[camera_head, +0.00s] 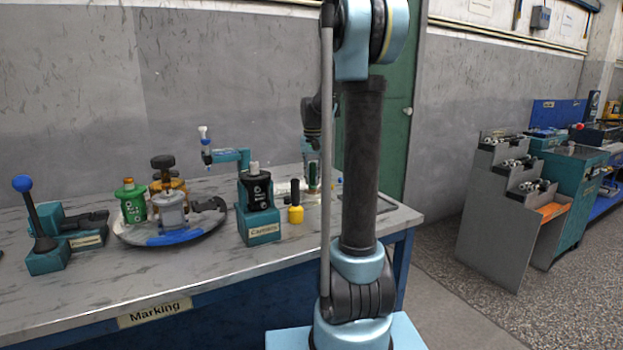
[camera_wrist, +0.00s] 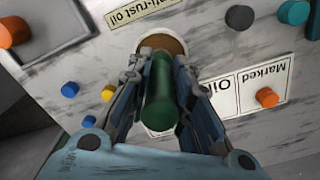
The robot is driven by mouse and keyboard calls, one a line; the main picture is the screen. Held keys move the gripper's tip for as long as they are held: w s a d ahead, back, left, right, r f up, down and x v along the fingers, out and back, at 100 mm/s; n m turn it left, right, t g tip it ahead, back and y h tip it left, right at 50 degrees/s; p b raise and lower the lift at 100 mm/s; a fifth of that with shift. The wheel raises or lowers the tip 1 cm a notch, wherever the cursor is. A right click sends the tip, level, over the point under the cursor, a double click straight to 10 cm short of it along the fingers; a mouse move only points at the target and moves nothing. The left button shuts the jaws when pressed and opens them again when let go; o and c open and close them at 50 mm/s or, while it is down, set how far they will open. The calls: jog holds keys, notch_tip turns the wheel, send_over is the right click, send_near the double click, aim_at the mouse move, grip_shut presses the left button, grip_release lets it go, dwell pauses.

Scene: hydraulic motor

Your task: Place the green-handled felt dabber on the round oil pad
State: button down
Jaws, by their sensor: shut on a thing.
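In the wrist view my gripper (camera_wrist: 159,68) is shut on the dabber's green handle (camera_wrist: 160,95), which lies between its two fingers. The round oil pad (camera_wrist: 168,44) is brown with a pale rim and shows just past the handle, beside the "anti-rust oil" label. The handle and fingers partly cover the pad. The felt end is hidden, so I cannot tell whether it touches the pad. In the head view the green handle (camera_head: 312,178) is small, upright and over the right part of the bench, partly behind my arm.
The marble-patterned bench (camera_head: 200,282) carries a blue-knobbed lever press (camera_head: 42,215), a round tray (camera_head: 190,237) with motor parts, a black-topped carrier stand (camera_head: 258,195) and a yellow-black tool (camera_head: 295,214). Around the pad are an "Oil / Marked" label (camera_wrist: 250,85) and several small coloured pieces.

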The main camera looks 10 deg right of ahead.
jog(key=c, duration=1.4)
grip_release()
jog(key=shift+c, duration=0.2)
jog(key=shift+r, duration=0.1)
notch_tip(320, 180, up, 12)
jog(key=shift+f, duration=0.1)
jog(key=shift+s+a, duration=0.1)
